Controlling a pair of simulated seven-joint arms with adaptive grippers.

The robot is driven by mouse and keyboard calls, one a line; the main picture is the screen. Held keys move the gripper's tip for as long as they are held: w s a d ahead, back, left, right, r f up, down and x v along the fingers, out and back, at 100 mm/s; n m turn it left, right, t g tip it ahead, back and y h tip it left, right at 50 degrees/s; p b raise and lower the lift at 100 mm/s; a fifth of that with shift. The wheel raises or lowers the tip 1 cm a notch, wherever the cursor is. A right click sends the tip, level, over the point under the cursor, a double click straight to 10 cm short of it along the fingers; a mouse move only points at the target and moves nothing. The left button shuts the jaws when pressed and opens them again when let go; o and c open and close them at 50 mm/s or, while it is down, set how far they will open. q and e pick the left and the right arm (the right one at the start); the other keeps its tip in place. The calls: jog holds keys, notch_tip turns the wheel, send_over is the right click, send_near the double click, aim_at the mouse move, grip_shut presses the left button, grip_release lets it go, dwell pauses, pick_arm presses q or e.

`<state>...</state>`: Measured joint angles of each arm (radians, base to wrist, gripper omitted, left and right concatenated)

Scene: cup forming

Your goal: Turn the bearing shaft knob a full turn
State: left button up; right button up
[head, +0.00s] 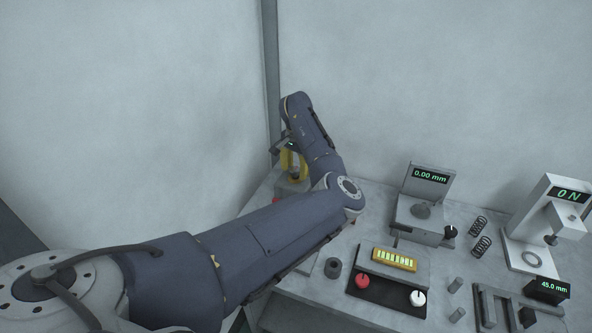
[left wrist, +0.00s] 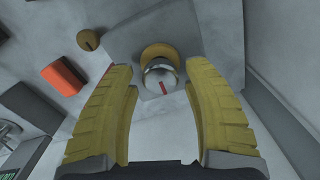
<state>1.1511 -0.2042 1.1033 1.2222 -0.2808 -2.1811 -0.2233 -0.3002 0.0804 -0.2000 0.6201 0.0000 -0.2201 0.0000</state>
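The knob (left wrist: 160,76), a pale metallic round piece with a red mark, shows in the left wrist view in front of a yellow ring (left wrist: 157,53) on a grey block. I take it for the bearing shaft knob. My left gripper (left wrist: 167,68) has its two yellow fingers apart, one on each side of the knob, with visible gaps. In the head view my left gripper (head: 292,163) is at the far left end of the bench, pointing down, and the knob is hard to make out there. My right gripper is in neither view.
An orange-red block (left wrist: 62,78) and a small round brass-coloured piece (left wrist: 88,39) are near the knob. On the bench (head: 455,210) stand a 0.00 mm gauge (head: 428,190), a 0 N press (head: 545,215), two springs and a red-and-white-knob panel (head: 388,290). A wall stands behind.

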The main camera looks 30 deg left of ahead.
aim_at(296, 168)
pick_arm(q)
jog(key=shift+o, duration=0.5)
jog(key=shift+r, duration=0.1)
notch_tip(296, 168, up, 12)
dwell(0.7)
